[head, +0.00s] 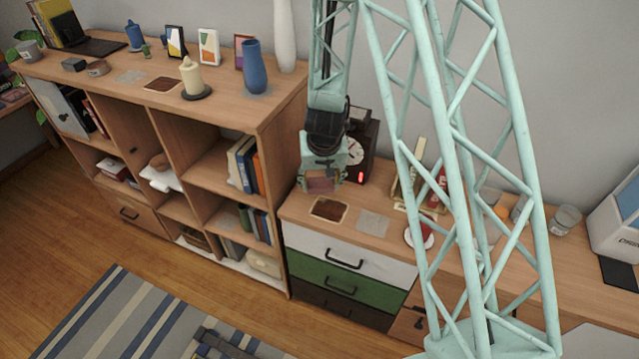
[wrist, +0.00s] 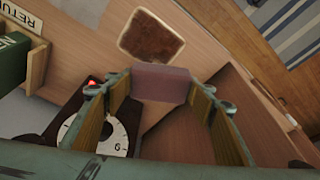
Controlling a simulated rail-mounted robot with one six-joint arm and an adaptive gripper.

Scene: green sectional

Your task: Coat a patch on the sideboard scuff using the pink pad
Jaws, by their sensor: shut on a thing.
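My gripper (head: 321,172) is shut on the pink pad (head: 319,185) above the left end of the low sideboard (head: 290,206). In the wrist view the pad (wrist: 162,84) sits between the two fingertips (wrist: 162,88). A dark brown patch with a pale ragged edge (head: 329,209) lies on the sideboard top, just in front of the pad. It also shows in the wrist view (wrist: 151,38), beyond the pad. A grey patch (head: 373,222) lies to its right. I cannot tell which patch is the scuff. Contact between pad and wood cannot be made out.
A dark clock box (head: 366,148) with a red light stands close right of my gripper. A taller shelf (head: 285,105) rises on the left, with a blue vase (head: 255,66) and a candle (head: 191,76). A red object (head: 436,190) and a jar (head: 566,219) stand farther right.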

